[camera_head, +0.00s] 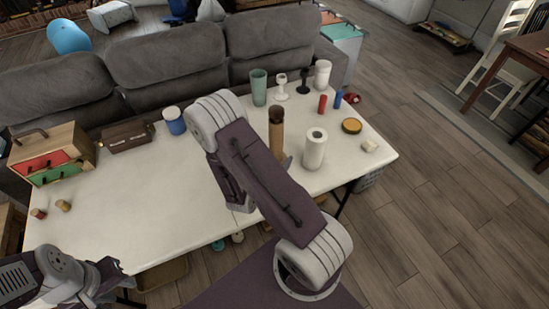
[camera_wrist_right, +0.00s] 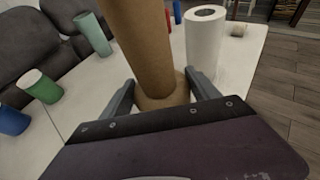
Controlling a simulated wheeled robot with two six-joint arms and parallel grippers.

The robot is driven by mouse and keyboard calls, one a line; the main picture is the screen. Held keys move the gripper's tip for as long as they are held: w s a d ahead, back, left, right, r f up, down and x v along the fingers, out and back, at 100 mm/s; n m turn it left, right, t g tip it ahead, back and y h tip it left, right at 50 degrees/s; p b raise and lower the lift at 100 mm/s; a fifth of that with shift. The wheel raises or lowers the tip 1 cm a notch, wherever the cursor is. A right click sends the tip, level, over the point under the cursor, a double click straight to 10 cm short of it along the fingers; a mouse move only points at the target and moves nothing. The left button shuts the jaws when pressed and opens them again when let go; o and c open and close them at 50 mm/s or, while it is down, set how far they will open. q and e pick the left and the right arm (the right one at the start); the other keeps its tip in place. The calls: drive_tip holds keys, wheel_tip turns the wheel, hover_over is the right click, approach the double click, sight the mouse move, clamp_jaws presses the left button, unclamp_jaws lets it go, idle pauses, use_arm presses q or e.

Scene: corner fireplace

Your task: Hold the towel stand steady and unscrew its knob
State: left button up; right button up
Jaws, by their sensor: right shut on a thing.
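A tall brown cylindrical stand (camera_head: 277,140) with a darker top, which I take for the towel stand, stands upright on the white table. In the right wrist view the stand (camera_wrist_right: 143,40) rises between the fingers of my right gripper (camera_wrist_right: 163,90), which is shut on it low down, near its wider base; its top is out of that view.
A white paper roll (camera_head: 314,149) stands close right of the stand. A teal cup (camera_head: 259,87), white jar (camera_head: 322,74), red cylinder (camera_head: 322,103) and yellow-topped tin (camera_head: 351,126) are around it. A blue jar (camera_head: 174,121) and drawer box (camera_head: 52,155) stand left. The table's left middle is clear.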

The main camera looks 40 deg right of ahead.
clamp_jaws()
drive_tip(key=w+a+n+t+y, duration=0.2)
drive_tip(key=w+a+n+t, duration=0.15)
drive_tip(key=a, duration=0.85)
drive_tip(key=s+a+m+g, duration=0.1)
drive_tip(key=s+a, duration=0.3)
drive_tip(key=a, duration=0.2)
drive_tip(key=shift+h, duration=0.4)
drive_tip(key=shift+s+r+m+g, duration=0.1)
drive_tip(key=shift+m+g, duration=0.15)
